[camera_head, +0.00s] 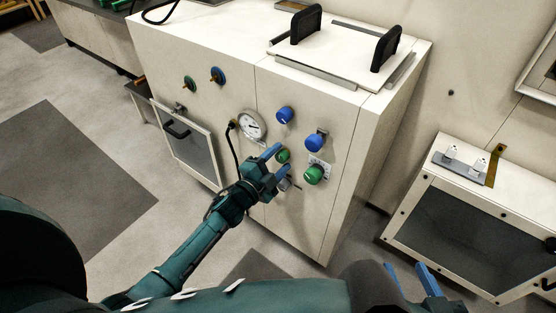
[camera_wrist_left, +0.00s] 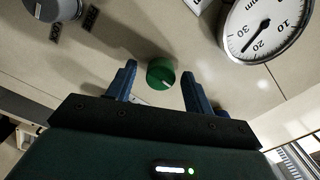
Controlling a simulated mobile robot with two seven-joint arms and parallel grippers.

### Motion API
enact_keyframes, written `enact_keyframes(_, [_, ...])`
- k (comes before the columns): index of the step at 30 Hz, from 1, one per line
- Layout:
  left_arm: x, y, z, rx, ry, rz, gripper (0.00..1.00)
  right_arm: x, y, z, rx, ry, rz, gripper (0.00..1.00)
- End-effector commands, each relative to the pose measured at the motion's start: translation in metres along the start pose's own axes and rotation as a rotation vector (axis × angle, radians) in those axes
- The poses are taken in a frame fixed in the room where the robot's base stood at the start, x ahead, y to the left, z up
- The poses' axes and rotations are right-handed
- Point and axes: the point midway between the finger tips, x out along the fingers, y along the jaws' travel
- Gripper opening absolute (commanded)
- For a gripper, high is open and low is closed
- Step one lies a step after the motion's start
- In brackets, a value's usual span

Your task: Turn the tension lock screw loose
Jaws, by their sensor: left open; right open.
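A small green knob (camera_head: 283,156) with a light mark on its face sits on the front of the cream cabinet; I cannot tell for sure that it is the tension lock screw. It also shows in the left wrist view (camera_wrist_left: 161,73). My left gripper (camera_head: 277,161) is open, its blue fingers pointing at the panel. In the left wrist view the fingers (camera_wrist_left: 159,78) show on either side of the green knob, with gaps; depth is hard to judge. My right gripper (camera_head: 410,276) is open and empty at the bottom right, away from the panel and partly cut off.
A dial gauge (camera_head: 251,125) with a black cable is left of the knob. Two blue knobs (camera_head: 285,115) (camera_head: 314,141) and a larger green knob (camera_head: 314,174) are close by. A windowed box (camera_head: 462,208) stands at the right. Open floor lies left.

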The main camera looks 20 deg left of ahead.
Motion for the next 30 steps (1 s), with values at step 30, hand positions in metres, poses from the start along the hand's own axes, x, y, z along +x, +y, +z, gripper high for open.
enact_keyframes(30, [-0.131, 0.0, 0.0, 0.0, 0.0, 0.0, 0.52, -0.012, 0.005, -0.018, 0.045, 0.021, 0.024, 0.45])
